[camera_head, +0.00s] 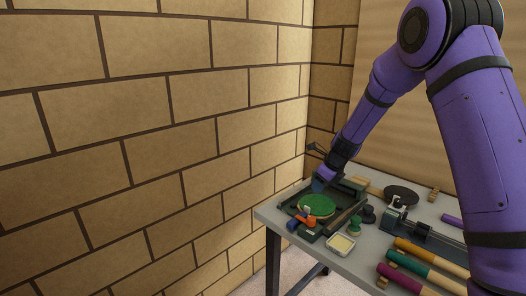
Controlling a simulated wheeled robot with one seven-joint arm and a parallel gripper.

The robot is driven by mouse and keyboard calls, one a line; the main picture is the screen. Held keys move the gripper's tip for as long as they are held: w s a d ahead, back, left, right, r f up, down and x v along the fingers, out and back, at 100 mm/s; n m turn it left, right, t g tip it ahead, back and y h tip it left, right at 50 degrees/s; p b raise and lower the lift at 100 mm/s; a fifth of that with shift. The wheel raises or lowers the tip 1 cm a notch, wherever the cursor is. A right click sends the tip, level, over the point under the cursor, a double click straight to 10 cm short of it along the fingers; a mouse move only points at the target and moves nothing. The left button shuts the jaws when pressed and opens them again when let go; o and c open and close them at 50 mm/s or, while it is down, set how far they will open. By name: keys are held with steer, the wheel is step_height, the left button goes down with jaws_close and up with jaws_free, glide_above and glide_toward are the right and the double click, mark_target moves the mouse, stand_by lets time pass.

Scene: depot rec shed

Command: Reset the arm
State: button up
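My purple arm comes in from the upper right and reaches down to the left. My gripper (322,184) is at the far left part of the grey table (292,237), just above or behind a dark tray (340,222). A round green disc (317,205) lies in the tray, right below my gripper. The gripper is small and dark here, so I cannot tell whether its fingers are open or shut, or whether it touches anything.
Several colored-handled rods (428,258) and a black disc (401,195) lie to the right. A block wall (150,140) stands left.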

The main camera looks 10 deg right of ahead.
steer(key=s+r+n, duration=1.4)
steer(key=s+r, duration=0.6)
steer(key=r, duration=0.2)
steer(key=s+d+r+n+h, duration=0.1)
steer(key=s+n, duration=0.5)
steer(key=s, duration=0.6)
steer(key=s+d+r+n+t+h, duration=0.1)
steer(key=s+d+r+n, duration=0.1)
steer(key=s+n, duration=0.5)
steer(key=s, duration=0.5)
steer(key=shift+r+t+h, duration=0.25)
steer(key=shift+t+h, duration=0.05)
steer(key=shift+h, duration=0.1)
